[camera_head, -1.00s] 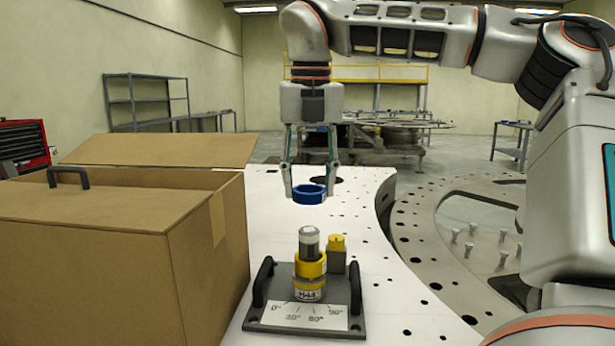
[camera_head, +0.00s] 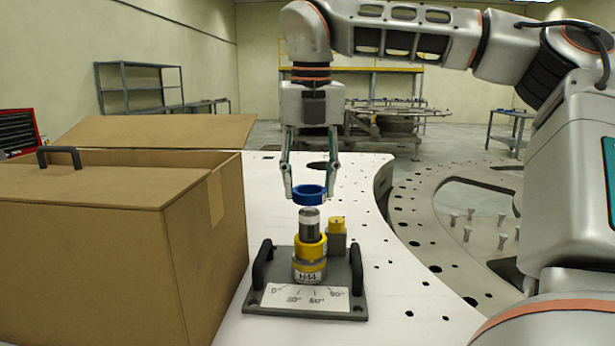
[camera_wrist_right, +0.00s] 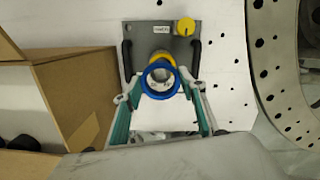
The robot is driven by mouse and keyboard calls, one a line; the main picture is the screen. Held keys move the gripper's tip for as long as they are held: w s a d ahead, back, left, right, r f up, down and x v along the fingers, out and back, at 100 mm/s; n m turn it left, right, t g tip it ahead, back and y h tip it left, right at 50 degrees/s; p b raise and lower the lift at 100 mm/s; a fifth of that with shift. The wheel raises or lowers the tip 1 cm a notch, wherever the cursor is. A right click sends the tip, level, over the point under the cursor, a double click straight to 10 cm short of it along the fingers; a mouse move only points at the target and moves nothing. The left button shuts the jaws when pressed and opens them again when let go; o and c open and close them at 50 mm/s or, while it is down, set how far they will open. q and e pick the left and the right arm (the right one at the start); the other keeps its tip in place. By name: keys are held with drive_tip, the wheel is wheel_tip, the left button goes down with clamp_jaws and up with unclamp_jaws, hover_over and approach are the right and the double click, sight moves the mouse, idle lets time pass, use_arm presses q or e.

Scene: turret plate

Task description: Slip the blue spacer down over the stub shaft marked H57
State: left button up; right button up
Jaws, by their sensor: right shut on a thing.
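The blue spacer (camera_head: 309,196) is a ring held level between the fingertips of my right gripper (camera_head: 311,192), which is shut on it. It hangs just above the grey-topped stub shaft (camera_head: 309,226), apart from it in the head view. The shaft stands upright in a yellow collar on a dark base plate (camera_head: 352,300); its label is too small to read surely. In the right wrist view the spacer (camera_wrist_right: 160,96) shows with the shaft partly through its opening and the yellow collar behind. My left gripper is not in view.
A small block with a yellow cap (camera_head: 337,224) stands close behind the shaft. Two black handles (camera_head: 262,263) flank the base plate. A large open cardboard box (camera_head: 100,250) stands at the left. The white table (camera_head: 400,290) is clear at the right.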

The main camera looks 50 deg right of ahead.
sight(310, 211)
drive_tip(key=shift+f+b, duration=1.4)
drive_tip(key=shift+f, duration=2.25)
drive_tip(key=o, duration=1.2)
drive_tip(key=r, duration=0.8)
drive_tip(key=s+a+r, duration=0.1)
drive_tip(key=r, duration=0.3)
drive_tip(key=shift+f, duration=0.1)
